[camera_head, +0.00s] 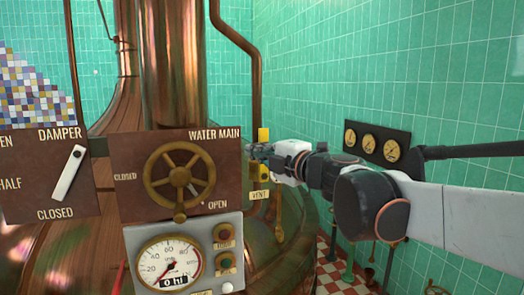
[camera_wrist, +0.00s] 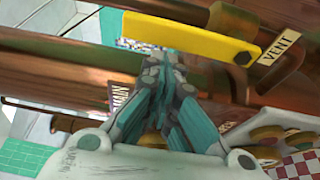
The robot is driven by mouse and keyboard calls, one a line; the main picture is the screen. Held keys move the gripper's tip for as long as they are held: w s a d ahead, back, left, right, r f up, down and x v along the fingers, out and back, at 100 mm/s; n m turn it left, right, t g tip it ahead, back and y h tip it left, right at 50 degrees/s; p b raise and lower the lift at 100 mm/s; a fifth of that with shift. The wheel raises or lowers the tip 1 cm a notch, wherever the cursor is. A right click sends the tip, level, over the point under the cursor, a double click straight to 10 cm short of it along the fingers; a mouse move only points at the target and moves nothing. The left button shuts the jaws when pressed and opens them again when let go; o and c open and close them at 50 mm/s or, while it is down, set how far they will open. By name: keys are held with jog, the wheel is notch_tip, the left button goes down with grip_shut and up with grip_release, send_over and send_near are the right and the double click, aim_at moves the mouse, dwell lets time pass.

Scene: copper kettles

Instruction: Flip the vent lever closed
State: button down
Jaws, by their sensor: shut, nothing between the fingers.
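The vent lever is a flat yellow bar (camera_wrist: 190,38) with a dark bolt at one end, lying across the upper part of the wrist view. In the head view its yellow shows above (camera_head: 263,134) and below my gripper, which hides its middle. A cream VENT tag (camera_head: 259,195) hangs below it in the head view; the tag also shows in the wrist view (camera_wrist: 280,46). My gripper (camera_wrist: 165,62) is shut and empty, its fingertips close beside the bar. I cannot tell if they touch it. It also shows in the head view (camera_head: 252,152).
Copper pipes run behind the lever. Left of it are the water main panel (camera_head: 130,200) with a brass wheel (camera_head: 179,176), a gauge box (camera_head: 213,270) and the damper lever (camera_head: 68,173). A dark gauge panel (camera_head: 377,141) is on the green tiled wall at right.

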jog(key=shift+x, duration=1)
jog(key=shift+w+d+r+m, duration=0.1)
jog(key=shift+d+m, duration=0.2)
jog(key=shift+m, duration=0.1)
jog(key=w+d+f+m+t+h+b, duration=0.1)
jog(key=d+f+m+t+b, duration=0.1)
jog(key=d+m+b, duration=0.3)
jog(key=w+d+f+m+t+h+b, duration=0.2)
jog(key=d+f+m+t+b, duration=0.1)
jog(key=m, duration=1.1)
jog(key=d+t+b, duration=0.1)
jog(key=d+b, duration=0.1)
jog(key=b, duration=0.1)
jog(key=shift+d+f+m+h, duration=0.2)
jog(key=shift+d+m+h, duration=0.1)
jog(key=shift+s+f, duration=0.1)
jog(key=shift+f, duration=0.1)
